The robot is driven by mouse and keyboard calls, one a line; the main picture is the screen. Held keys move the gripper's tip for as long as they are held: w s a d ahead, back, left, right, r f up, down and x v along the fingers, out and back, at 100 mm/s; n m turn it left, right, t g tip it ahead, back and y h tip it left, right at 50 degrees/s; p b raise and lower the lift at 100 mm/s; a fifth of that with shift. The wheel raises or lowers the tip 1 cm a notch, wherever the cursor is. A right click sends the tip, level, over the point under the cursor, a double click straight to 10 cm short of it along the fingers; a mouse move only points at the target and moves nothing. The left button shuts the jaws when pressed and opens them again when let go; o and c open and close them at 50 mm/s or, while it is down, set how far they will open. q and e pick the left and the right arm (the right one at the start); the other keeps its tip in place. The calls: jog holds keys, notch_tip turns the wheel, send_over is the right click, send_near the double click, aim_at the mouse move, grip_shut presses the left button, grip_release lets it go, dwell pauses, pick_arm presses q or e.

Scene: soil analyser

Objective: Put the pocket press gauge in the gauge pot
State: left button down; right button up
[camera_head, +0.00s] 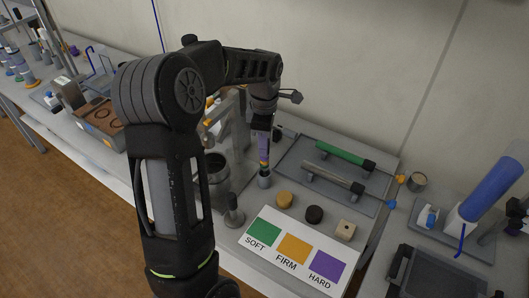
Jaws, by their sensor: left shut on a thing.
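The gauge's foot is just above or touching the bench behind the tan disc; I cannot tell which. A dark grey open pot (216,172), which looks like the gauge pot, stands to the left of the gauge, apart from it. My left forearm partly crosses in front of the bench near it. My right gripper is not in view.
A tan disc (284,200), a black disc (314,214) and a pale block (345,230) lie behind the SOFT, FIRM, HARD card (291,256). A grey tray (300,158) holds a green-topped bar and a grey bar. A grey plunger-like piece (234,212) stands beside the pot.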

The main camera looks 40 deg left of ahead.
pick_arm(q)
jog(key=shift+f+p, duration=0.3)
jog(key=shift+f, duration=1.55)
jog(key=shift+f, duration=0.2)
jog(key=c, duration=1.2)
grip_release()
jog(key=shift+r, duration=0.15)
notch_tip(320, 180, up, 12)
jog(key=shift+r+b, duration=0.1)
jog(key=shift+b, duration=0.5)
